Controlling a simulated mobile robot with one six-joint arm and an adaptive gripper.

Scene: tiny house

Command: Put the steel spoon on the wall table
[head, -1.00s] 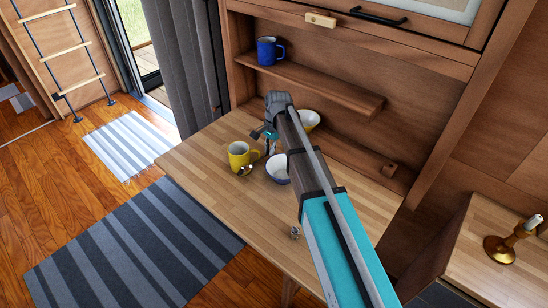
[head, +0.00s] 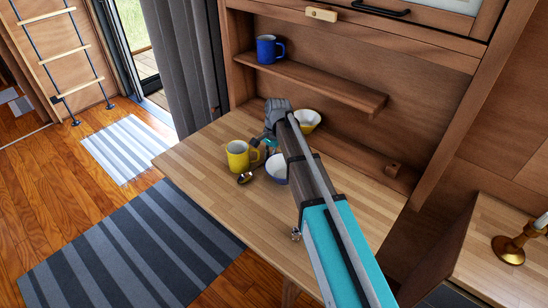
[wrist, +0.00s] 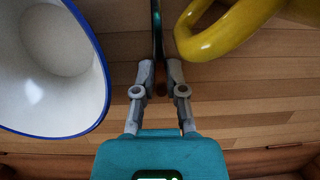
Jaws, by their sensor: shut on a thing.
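The steel spoon (head: 244,179) shows its bowl end just in front of the yellow mug, over the wall table (head: 330,190). In the wrist view its handle (wrist: 157,30) is a thin dark strip running between my fingers. My gripper (wrist: 160,78) is shut on the handle, between the yellow mug and a blue-rimmed bowl. In the head view my gripper (head: 268,143) is low over the table, partly hidden by my arm. I cannot tell whether the spoon touches the table.
The yellow mug (head: 238,156) stands close left of my gripper and the blue-rimmed bowl (head: 277,170) close right. Another bowl (head: 306,121) is behind. A blue mug (head: 268,49) sits on the shelf (head: 325,85).

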